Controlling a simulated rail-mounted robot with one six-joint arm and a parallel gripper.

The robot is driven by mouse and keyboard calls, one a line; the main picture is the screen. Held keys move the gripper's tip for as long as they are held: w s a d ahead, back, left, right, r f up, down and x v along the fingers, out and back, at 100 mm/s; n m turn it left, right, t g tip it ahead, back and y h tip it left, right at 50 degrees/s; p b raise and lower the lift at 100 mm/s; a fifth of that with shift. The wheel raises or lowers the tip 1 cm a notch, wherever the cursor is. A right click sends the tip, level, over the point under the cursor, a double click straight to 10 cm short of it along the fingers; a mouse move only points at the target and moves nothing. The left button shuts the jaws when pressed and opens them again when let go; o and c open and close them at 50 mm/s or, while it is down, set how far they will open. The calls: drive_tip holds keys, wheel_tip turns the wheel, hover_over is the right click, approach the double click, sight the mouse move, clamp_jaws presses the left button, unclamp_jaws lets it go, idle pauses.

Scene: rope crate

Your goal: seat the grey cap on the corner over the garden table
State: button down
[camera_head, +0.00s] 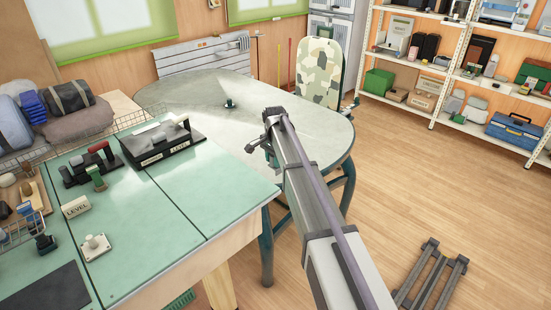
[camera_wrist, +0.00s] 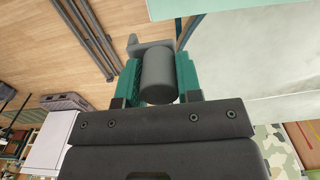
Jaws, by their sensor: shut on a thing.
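My gripper (camera_head: 266,150) is at the near edge of the pale garden table (camera_head: 300,125). In the wrist view, its two green fingers (camera_wrist: 157,78) are shut on the grey cap (camera_wrist: 157,72), which shows as a rounded grey body with a flatter grey part beyond it. The cap is hard to make out in the head view, behind my gripper. The mint-green worktop's corner (camera_head: 274,188) lies close to the garden table, below and near my gripper. I cannot tell whether the cap touches anything.
A small dark fitting (camera_head: 229,103) is on the garden table.

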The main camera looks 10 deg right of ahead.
drive_tip(key=b, duration=0.5)
hover_over(275, 187)
drive_tip(key=shift+f, duration=2.6)
drive_tip(key=shift+s+f, duration=0.1)
drive_tip(key=shift+f+b, duration=1.55)
drive_tip(key=shift+b, duration=0.15)
drive_tip(key=shift+f+b, duration=1.3)
drive_tip(key=c, duration=0.7)
unclamp_jaws()
